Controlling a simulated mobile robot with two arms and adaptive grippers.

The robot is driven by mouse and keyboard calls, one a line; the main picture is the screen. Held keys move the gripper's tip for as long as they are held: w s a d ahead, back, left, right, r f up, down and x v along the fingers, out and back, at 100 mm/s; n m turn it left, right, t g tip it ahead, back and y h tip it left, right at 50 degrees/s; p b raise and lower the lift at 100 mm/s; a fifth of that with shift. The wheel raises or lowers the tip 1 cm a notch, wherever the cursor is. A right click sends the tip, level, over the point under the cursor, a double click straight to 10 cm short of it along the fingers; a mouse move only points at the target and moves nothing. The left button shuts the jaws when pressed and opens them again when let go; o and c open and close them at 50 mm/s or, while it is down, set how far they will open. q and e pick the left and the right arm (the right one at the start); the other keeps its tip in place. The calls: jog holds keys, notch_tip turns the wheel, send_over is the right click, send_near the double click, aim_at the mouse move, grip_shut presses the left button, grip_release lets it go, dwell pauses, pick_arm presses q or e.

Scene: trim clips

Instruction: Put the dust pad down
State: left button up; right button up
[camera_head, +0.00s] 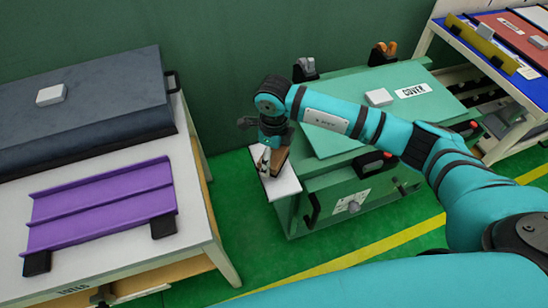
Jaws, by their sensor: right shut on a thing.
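My right gripper (267,162) points down over a small white shelf (285,188) at the left side of the green cabinet. It is shut on a small brown piece (280,160), which I take to be the dust pad. The gripper's fingers hide part of the pad. I cannot tell whether the pad touches the shelf or hangs just above it. My left gripper is not in view.
The green cabinet (300,215) carries a "COVER" label (412,91) and a pale block (379,97). A white table (195,235) at left holds a purple trim strip (105,205) and a dark grey panel (110,85). Another table (428,40) stands at upper right.

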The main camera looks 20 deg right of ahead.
aim_at(274, 161)
jog(key=shift+w+d, duration=0.1)
jog(key=shift+w, duration=0.3)
jog(key=shift+w+f+p, duration=0.1)
jog(key=shift+f+p, duration=0.3)
jog(key=shift+f, duration=1.4)
jog(key=shift+f, duration=0.25)
jog(key=o, duration=0.9)
jog(key=shift+r, duration=0.1)
notch_tip(274, 161, up, 12)
jog(key=shift+r+b, duration=0.15)
jog(key=shift+b, duration=0.3)
